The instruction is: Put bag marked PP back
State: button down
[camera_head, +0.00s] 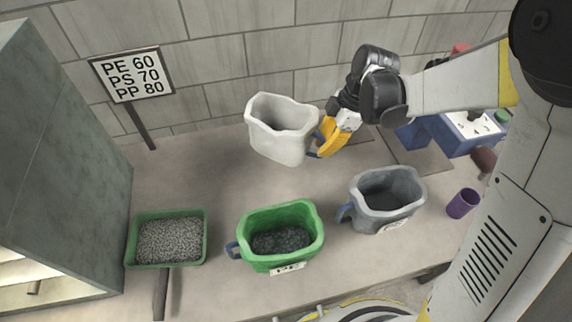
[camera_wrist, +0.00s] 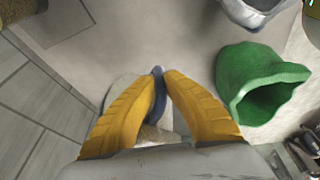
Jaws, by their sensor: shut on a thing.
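A white bag (camera_head: 281,148) with a blue handle stands out near the back wall in the head view, slightly tilted. My gripper (camera_head: 325,147) is shut on its blue handle (camera_wrist: 158,92), at the bag's right side. I cannot tell whether its base touches the table. No mark shows on its visible side. A green bag (camera_head: 280,219) with dark granules stands in front of it, and it also shows in the wrist view (camera_wrist: 235,75). A grey bag (camera_head: 398,184) stands to the right. Both have labels too small to read.
A sign (camera_head: 131,76) reads PE 60, PS 70, PP 80. A green tray of pale granules (camera_head: 169,241) lies front left beside a grey cabinet (camera_head: 60,170). A purple cup (camera_head: 462,203) and a blue device (camera_head: 455,135) are at right. The table left of the white bag is clear.

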aim_at(295, 165)
jog(key=a+f, duration=0.1)
jog(key=a, duration=0.1)
jog(key=a+f+b, duration=0.1)
jog(key=a+f, duration=0.1)
jog(key=a, duration=0.1)
jog(key=a+f+b, duration=0.1)
jog(key=a, duration=0.1)
jog(key=shift+a+f, duration=0.15)
jog(key=shift+f, duration=0.1)
jog(key=shift+f+b, duration=0.8)
jog(key=shift+f, duration=1.15)
jog(key=shift+f, duration=0.15)
jog(key=c, duration=1.6)
grip_release()
jog(key=shift+r, duration=0.35)
jog(key=p+v, duration=0.4)
jog(key=v, duration=0.8)
jog(key=shift+s, duration=0.1)
